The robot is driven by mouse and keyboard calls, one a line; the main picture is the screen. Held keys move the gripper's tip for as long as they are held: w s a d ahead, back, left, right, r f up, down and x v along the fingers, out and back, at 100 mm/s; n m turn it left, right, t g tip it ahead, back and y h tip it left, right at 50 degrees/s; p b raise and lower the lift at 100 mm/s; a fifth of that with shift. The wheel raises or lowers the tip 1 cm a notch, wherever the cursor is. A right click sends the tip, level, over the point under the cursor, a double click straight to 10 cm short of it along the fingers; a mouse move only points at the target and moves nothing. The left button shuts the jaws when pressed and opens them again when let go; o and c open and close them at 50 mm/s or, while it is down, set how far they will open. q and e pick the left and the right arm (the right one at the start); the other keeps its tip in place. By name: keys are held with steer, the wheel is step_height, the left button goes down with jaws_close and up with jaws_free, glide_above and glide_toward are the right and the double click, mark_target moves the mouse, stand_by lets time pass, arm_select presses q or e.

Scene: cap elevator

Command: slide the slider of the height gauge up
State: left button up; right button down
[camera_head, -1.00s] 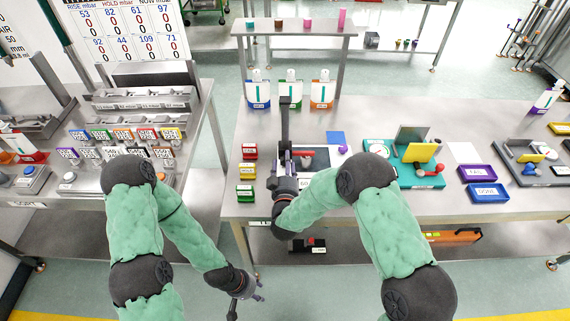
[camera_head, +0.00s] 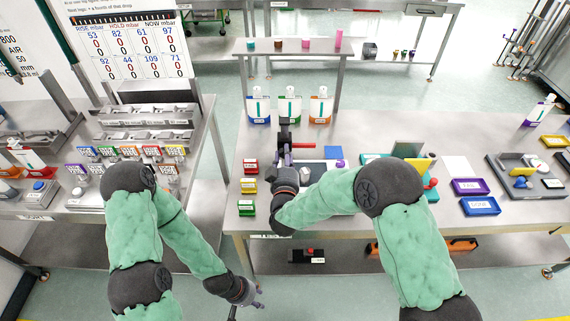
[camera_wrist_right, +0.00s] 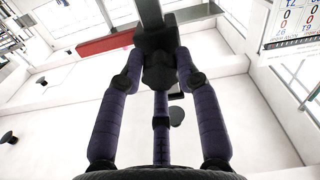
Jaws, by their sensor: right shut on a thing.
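The height gauge (camera_head: 284,122) stands on the bench, its dark column upright. The gauge's foot is largely hidden by my right arm. My left gripper (camera_head: 250,300) hangs empty in front of the bench, its fingers apart.
Small red, yellow and green boxes (camera_head: 248,187) stand left of the gauge. Several bottles (camera_head: 289,105) stand behind it, before a raised shelf (camera_head: 285,46).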

step_height(320, 180, up, 4)
steer(key=shift+r+p, duration=0.15)
steer(key=shift+p, duration=0.45)
steer(key=shift+a, duration=0.1)
steer(key=c, duration=0.9)
jaws_free()
steer(key=shift+s, duration=0.1)
steer(key=s, duration=1.1)
steer(key=shift+s, duration=0.4)
